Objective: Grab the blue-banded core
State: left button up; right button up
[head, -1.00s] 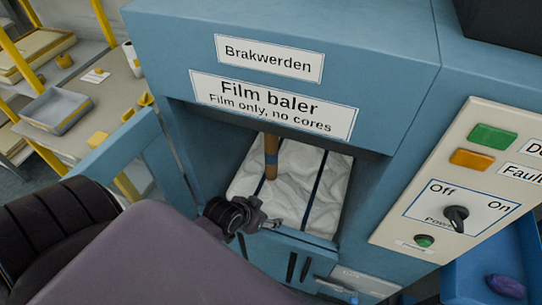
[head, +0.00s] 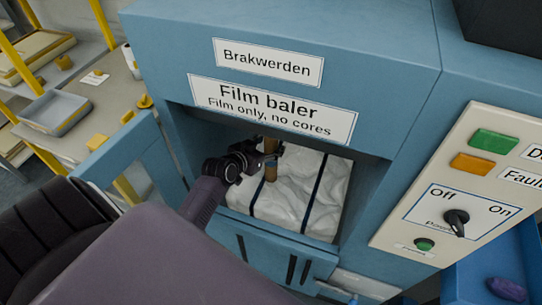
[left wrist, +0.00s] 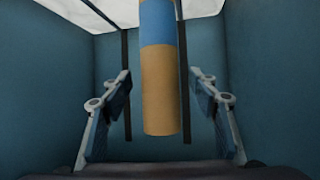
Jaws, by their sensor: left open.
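The blue-banded core (head: 271,172) is a brown cardboard tube standing out of the white film bale (head: 318,190) inside the film baler. In the left wrist view the core (left wrist: 161,90) hangs down into the picture, with its blue band above a bare brown end. My left gripper (head: 268,161) is inside the baler opening at the core, and it covers the band in the head view. Its two fingers (left wrist: 160,115) are open, one on each side of the core, with a gap to each. My right gripper is not in view.
The blue baler walls and the labelled panel (head: 272,107) enclose the opening. An open blue door (head: 118,150) stands at the left. A control panel (head: 455,185) with buttons and a switch is at the right. Dark straps (head: 317,183) cross the bale.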

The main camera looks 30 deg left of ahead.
pick_arm(q)
jog(key=shift+x, duration=0.95)
jog(key=shift+s, duration=0.1)
grip_shut()
